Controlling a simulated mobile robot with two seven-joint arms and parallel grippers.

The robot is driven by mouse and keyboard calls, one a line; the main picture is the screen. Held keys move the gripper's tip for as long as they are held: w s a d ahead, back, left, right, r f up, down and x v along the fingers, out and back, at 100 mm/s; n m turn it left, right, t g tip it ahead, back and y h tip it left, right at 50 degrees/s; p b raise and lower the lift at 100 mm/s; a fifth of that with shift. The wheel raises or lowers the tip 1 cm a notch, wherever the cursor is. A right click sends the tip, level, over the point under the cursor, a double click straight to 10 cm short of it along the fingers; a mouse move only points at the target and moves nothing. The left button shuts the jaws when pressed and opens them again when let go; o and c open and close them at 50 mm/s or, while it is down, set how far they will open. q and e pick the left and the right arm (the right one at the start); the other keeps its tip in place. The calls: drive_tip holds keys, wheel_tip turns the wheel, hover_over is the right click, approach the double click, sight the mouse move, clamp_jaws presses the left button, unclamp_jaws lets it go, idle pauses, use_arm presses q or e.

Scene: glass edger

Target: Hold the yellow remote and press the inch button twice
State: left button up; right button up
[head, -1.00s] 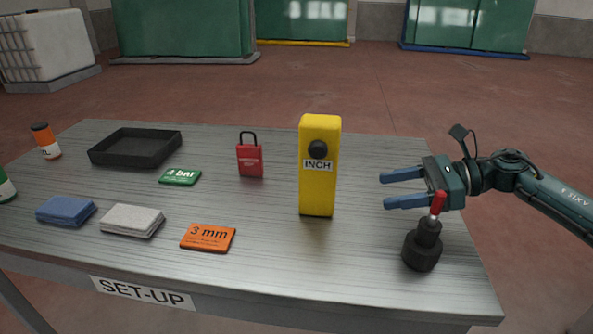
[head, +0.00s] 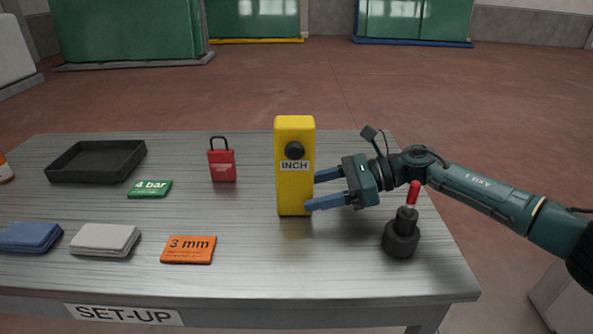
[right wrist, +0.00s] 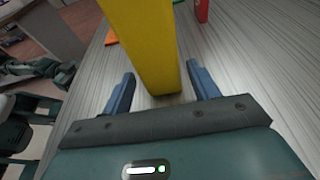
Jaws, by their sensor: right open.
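The yellow remote (head: 295,190) stands upright on the metal table, with a round black button (head: 295,150) above its INCH label. My right gripper (head: 312,190) is open at the remote's right side, low down. One blue finger is in front of the remote's right edge and the other is behind it. In the right wrist view the remote (right wrist: 147,45) rises between the tips of the open fingers (right wrist: 160,85), with a gap visible on either side.
A black stand with a red-tipped lever (head: 402,238) is close below my right arm. A red padlock (head: 222,165), green 4 bar card (head: 150,189), orange 3 mm card (head: 188,250), grey cloth (head: 105,240), blue cloth (head: 30,237) and black tray (head: 60,165) lie to the left.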

sight(301, 194)
drive_tip(key=shift+b+x, duration=0.4)
drive_tip(key=shift+x, duration=0.75)
drive_tip(key=shift+a+f, duration=0.2)
drive_tip(key=shift+a, duration=0.25)
use_arm(q)
drive_tip(key=shift+s+a+r+t, duration=0.15)
drive_tip(key=shift+a+r+t, duration=0.15)
drive_tip(key=shift+t, duration=0.1)
use_arm(e)
drive_tip(key=shift+a, duration=0.15)
use_arm(q)
drive_tip(key=shift+s, duration=0.1)
use_arm(e)
drive_tip(key=shift+c, duration=0.6)
use_arm(q)
drive_tip(key=shift+c, duration=0.4)
use_arm(e)
drive_tip(key=c, duration=0.5)
use_arm(q)
drive_tip(key=shift+f, duration=0.15)
drive_tip(key=c, duration=1.4)
clamp_jaws()
